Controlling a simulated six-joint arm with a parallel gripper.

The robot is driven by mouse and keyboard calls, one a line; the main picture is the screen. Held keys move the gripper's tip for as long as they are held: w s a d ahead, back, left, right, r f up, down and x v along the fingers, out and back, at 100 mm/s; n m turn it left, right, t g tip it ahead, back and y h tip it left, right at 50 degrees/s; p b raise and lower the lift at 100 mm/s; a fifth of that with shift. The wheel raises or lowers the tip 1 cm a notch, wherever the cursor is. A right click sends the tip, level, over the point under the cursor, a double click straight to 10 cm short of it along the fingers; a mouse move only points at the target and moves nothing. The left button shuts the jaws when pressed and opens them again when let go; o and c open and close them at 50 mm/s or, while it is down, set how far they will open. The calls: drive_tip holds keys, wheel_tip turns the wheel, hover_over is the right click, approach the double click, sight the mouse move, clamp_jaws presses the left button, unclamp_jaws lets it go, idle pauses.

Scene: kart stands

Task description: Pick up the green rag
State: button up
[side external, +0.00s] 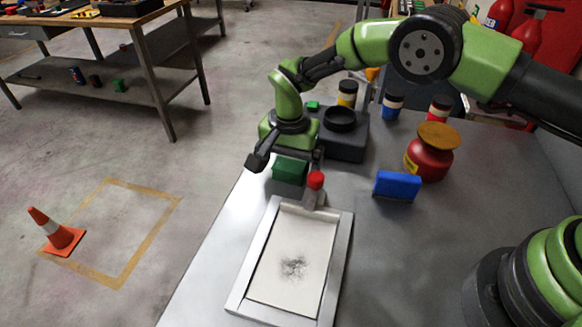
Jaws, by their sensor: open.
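The green rag (290,171) looks like a folded, block-shaped piece standing on the grey table, just behind the tray's upper left corner. My gripper (287,160) is open directly above it. One dark finger sticks out to the left of the rag and the other is at its right, partly hidden. I cannot tell if either finger touches the rag. The rag's top edge is partly covered by my gripper.
A framed tray (236,297) with a dark smudge lies in front. A blue block-shaped piece (397,186), a red jar (428,160) and a dark holder (343,138) are nearby.

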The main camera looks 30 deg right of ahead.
sight(289, 166)
drive_tip(key=shift+f, duration=0.7)
drive_tip(key=c, duration=1)
wheel_tip(289, 166, up, 10)
drive_tip(key=shift+r, duration=0.1)
